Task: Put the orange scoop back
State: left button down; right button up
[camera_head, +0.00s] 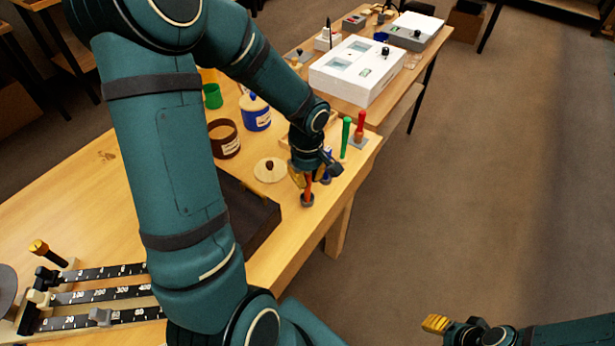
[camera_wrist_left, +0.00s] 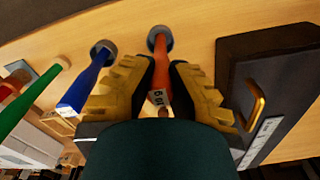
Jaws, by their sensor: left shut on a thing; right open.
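The orange scoop (camera_head: 308,189) is between the yellow fingers of my left gripper (camera_head: 310,177), near the bench's front edge. In the left wrist view the fingers of my left gripper (camera_wrist_left: 160,92) are closed around the handle of the orange scoop (camera_wrist_left: 160,62), with its dark round end pointing at the bench. I cannot tell whether that end touches the wood. A blue scoop (camera_wrist_left: 88,80) stands close beside it, and a green scoop (camera_head: 346,138) and a red scoop (camera_head: 361,126) are further right. My right gripper (camera_head: 436,323) is open and empty, low over the floor.
A dark box (camera_wrist_left: 272,82) with a brass handle is close beside my left gripper. A round lid (camera_head: 270,171), a brown jar (camera_head: 223,140) and a blue jar (camera_head: 255,116) stand behind. A white instrument (camera_head: 345,82) is further back. A beam balance (camera_head: 95,292) lies at front left.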

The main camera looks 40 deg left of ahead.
pick_arm(q)
jog(key=shift+r, duration=0.1)
jog(key=c, duration=1.1)
grip_release()
jog(key=shift+r, duration=0.2)
notch_tip(320, 180, up, 12)
jog(key=p, duration=0.3)
jog(key=w+d+f+m+h, duration=0.1)
jog(key=d+f+m+h, duration=0.2)
jog(key=d+f+m, duration=0.9)
jog(key=s+d+f, duration=0.3)
jog(key=d+f, duration=0.2)
jog(key=f, duration=0.2)
jog(key=s+d+f+m+t+h, duration=0.1)
jog(key=s+d+f, duration=0.2)
jog(key=d+f, duration=0.3)
jog(key=shift+s+d+f, duration=0.25)
jog(key=shift+d+f, duration=0.05)
jog(key=shift+f, duration=0.35)
